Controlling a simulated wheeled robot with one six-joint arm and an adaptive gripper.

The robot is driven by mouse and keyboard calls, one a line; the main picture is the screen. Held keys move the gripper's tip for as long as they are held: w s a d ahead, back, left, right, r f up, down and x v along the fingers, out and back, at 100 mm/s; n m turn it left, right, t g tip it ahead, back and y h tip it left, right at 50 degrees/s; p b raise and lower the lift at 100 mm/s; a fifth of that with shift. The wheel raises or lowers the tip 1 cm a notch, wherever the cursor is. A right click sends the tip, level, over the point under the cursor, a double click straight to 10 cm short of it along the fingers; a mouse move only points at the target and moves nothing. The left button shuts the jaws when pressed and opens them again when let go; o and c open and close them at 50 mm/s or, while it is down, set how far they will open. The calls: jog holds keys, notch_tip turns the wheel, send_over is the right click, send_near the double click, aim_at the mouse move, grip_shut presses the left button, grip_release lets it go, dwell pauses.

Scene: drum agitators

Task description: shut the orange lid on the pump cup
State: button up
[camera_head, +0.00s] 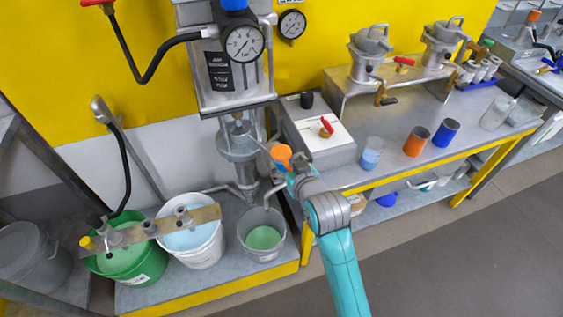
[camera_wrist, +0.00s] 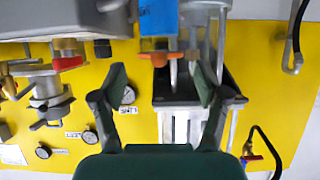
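The orange lid (camera_head: 281,152) shows as a small round orange piece at the tip of my arm, beside the grey metal pump. In the wrist view the orange lid (camera_wrist: 154,57) is a flat piece against the end of a blue body (camera_wrist: 158,18), which may be the pump cup. I cannot tell how far the lid stands open. My gripper (camera_wrist: 160,80) is open, its two dark green fingers spread apart. The lid is ahead of the fingertips, roughly between them, with nothing held. In the head view my gripper (camera_head: 292,166) partly hides the cup area.
The pump (camera_head: 238,145) with its pressure gauge (camera_head: 245,43) stands close left of my gripper. A control box (camera_head: 318,150) is just right. Green, white and grey buckets (camera_head: 262,236) stand below. Several cups (camera_head: 416,141) stand on the bench. The floor at the lower right is clear.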

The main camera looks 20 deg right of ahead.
jog(key=shift+o, duration=0.6)
jog(key=v, duration=0.7)
dwell(0.8)
